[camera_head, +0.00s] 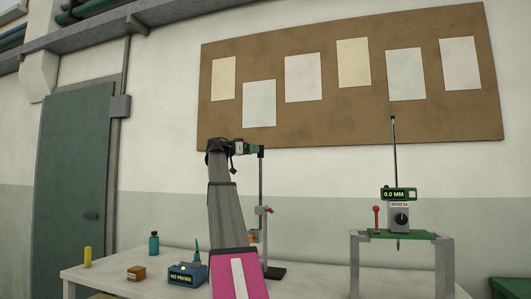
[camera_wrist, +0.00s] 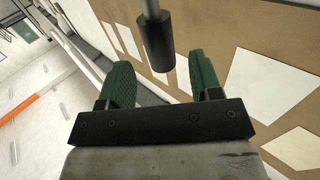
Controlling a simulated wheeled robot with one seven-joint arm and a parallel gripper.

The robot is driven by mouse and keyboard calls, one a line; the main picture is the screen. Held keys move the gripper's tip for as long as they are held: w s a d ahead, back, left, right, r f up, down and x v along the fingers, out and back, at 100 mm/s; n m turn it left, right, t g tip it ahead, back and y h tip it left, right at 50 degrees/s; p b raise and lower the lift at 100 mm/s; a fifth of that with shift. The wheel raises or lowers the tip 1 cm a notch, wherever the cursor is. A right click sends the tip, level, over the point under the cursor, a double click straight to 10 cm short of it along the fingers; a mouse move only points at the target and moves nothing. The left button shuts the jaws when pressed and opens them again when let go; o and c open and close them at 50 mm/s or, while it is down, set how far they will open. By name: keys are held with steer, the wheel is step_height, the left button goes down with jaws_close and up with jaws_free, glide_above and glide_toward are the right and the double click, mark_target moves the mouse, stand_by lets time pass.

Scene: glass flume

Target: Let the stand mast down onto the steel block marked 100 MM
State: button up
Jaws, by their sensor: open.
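A stand with a thin dark upright mast (camera_head: 262,185) rises from a dark base (camera_head: 276,272) on the table. A red-tipped clamp (camera_head: 268,210) sits partway up the mast. My gripper (camera_head: 257,149) is at the mast's top, with its green fingers pointing right. In the wrist view, my gripper (camera_wrist: 160,82) is open; a dark cylinder on a grey rod (camera_wrist: 157,42) shows between the fingers, with a gap on both sides. An orange part (camera_head: 253,237) is partly hidden behind my arm. I cannot make out a steel block marked 100 MM.
A blue box reading NO PROBE (camera_head: 187,274), a small brown block (camera_head: 136,273), a teal bottle (camera_head: 153,243) and a yellow cylinder (camera_head: 87,257) stand on the table (camera_head: 110,264) at left. A bench unit reading 0.0 MM (camera_head: 399,194) stands right on a green-topped frame.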

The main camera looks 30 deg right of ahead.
steer(key=d, duration=0.6)
steer(key=shift+s+d, duration=0.25)
